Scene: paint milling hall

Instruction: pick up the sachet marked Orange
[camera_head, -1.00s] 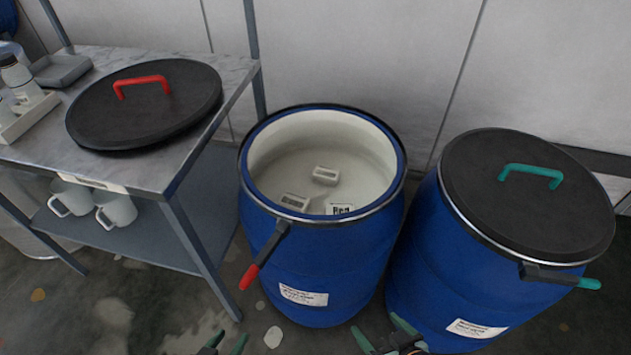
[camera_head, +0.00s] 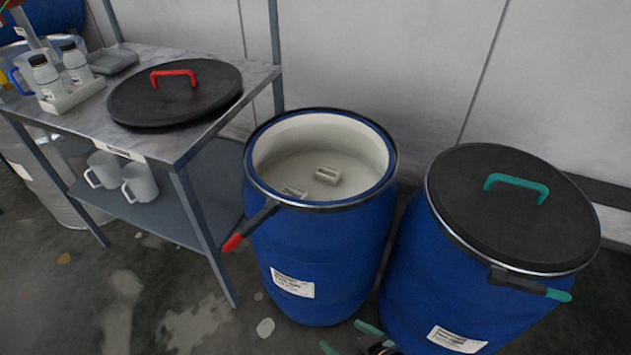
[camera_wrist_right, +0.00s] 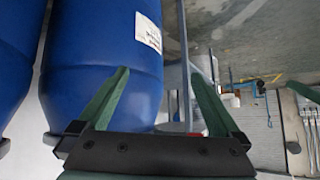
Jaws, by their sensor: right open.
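The open blue drum (camera_head: 320,240) stands in the middle of the head view, its pale inside showing. Two small pale pieces lie in it, one farther back (camera_head: 328,175) and one nearer the front rim (camera_head: 295,191), partly hidden by it. I cannot read any marking on them, so I cannot tell which is marked Orange. My right gripper (camera_head: 348,338) is low in front of the drums, outside them, open and empty. In the right wrist view its green fingers (camera_wrist_right: 160,72) are spread, with a blue drum (camera_wrist_right: 100,90) beyond. My left gripper is not in view.
A second blue drum, closed by a black lid with a green handle (camera_head: 520,185), stands close on the right. A metal table (camera_head: 60,140) on the left carries a black lid with a red handle (camera_head: 175,95), bottles (camera_head: 47,75) and, below, mugs (camera_head: 140,183).

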